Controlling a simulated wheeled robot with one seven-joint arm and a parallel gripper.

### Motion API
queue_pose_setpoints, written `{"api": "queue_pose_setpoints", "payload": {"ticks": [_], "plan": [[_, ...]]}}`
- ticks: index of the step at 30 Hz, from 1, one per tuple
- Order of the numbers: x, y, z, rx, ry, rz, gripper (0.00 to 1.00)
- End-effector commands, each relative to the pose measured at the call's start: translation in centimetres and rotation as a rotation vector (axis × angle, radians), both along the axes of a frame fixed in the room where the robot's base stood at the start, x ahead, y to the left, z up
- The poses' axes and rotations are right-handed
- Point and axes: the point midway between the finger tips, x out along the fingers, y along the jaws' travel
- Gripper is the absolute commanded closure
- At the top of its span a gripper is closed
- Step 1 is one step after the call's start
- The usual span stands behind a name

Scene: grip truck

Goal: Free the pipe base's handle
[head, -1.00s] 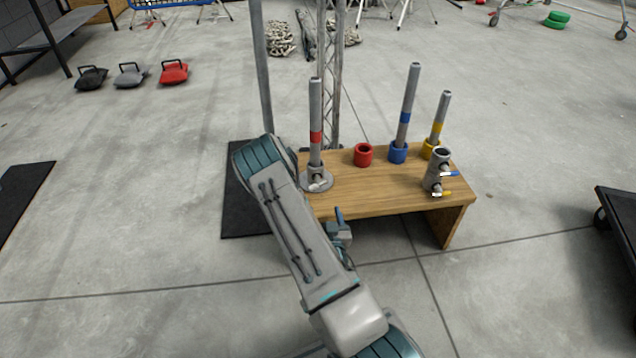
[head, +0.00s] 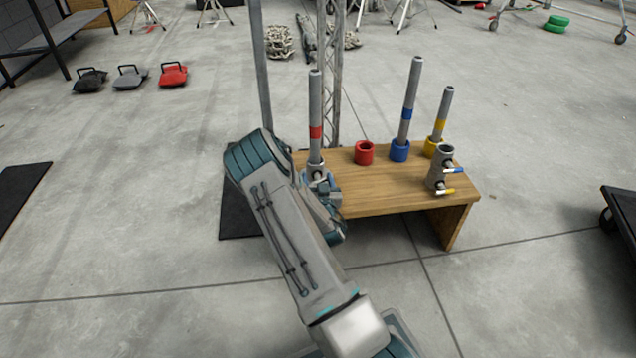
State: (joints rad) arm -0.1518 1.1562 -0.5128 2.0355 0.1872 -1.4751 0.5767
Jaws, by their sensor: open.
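The pipe base (head: 317,170) stands on the near left part of the wooden table, with a grey pipe with a red band (head: 315,115) upright in it. Its handle is small and hard to make out here, near the front of the base. My gripper (head: 330,192) is at the table's front left edge, right by the base, and it is open. My arm and wrist hide the lower part of the base and its flange. I cannot tell whether the fingers touch the handle.
On the wooden table (head: 385,188) stand an empty red cup (head: 364,153), a blue cup (head: 400,150) with a blue-banded pipe (head: 411,100), a yellow-banded pipe (head: 441,118) and a grey clamp piece (head: 440,170) with blue and yellow handles. A tall pole (head: 260,70) rises behind my arm.

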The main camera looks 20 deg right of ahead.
Motion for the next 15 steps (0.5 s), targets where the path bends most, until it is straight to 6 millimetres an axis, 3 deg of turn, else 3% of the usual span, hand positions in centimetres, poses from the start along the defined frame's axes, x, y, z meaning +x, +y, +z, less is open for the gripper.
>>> {"api": "queue_pose_setpoints", "payload": {"ticks": [8,13,15], "plan": [[0.11,-0.03,0.04,0.0,0.0,0.0,0.42],[0.1,0.0,0.03,0.0,0.0,0.0,0.89],[0.12,0.0,0.03,0.0,0.0,0.0,0.94]]}}
